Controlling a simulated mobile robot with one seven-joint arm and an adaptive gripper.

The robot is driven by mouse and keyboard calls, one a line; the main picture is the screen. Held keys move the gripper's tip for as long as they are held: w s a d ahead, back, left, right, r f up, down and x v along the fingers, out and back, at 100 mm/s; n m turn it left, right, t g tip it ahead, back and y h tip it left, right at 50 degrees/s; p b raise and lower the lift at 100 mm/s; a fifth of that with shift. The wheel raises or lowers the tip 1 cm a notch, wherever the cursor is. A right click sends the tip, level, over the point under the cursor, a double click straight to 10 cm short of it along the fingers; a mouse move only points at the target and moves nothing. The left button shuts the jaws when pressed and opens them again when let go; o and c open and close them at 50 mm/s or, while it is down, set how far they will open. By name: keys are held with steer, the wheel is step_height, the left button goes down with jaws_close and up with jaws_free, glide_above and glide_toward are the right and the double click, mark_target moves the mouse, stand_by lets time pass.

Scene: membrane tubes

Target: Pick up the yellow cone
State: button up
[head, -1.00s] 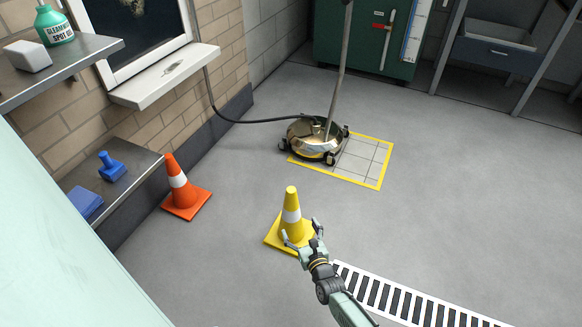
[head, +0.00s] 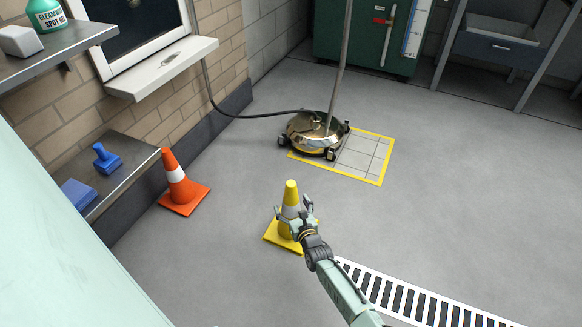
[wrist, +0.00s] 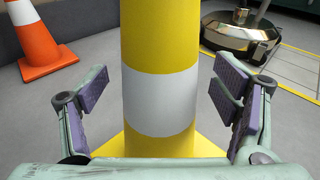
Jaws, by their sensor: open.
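The yellow cone (head: 291,190) with a white band stands upright on the floor on its square yellow base. My gripper (head: 292,209) is at the upper part of the cone, in front of its white band in the head view. In the wrist view the cone (wrist: 160,38) fills the middle, and the open fingers of my gripper (wrist: 160,106) stand on both sides of the white band. Gaps show between the finger pads and the cone on both sides. Part of the cone's lower body is hidden behind my gripper.
An orange cone (head: 176,177) stands to the left, near a metal bench (head: 131,172). A round floor machine (head: 314,136) stands behind on a yellow-edged floor square (head: 375,182). A slotted drain grate (head: 415,300) lies at the lower right. The floor to the right is clear.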

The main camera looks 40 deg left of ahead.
steer(key=shift+w+a, duration=0.2)
steer(key=shift+a, duration=0.1)
steer(key=shift+c, duration=0.2)
jaws_close()
stand_by(0.8)
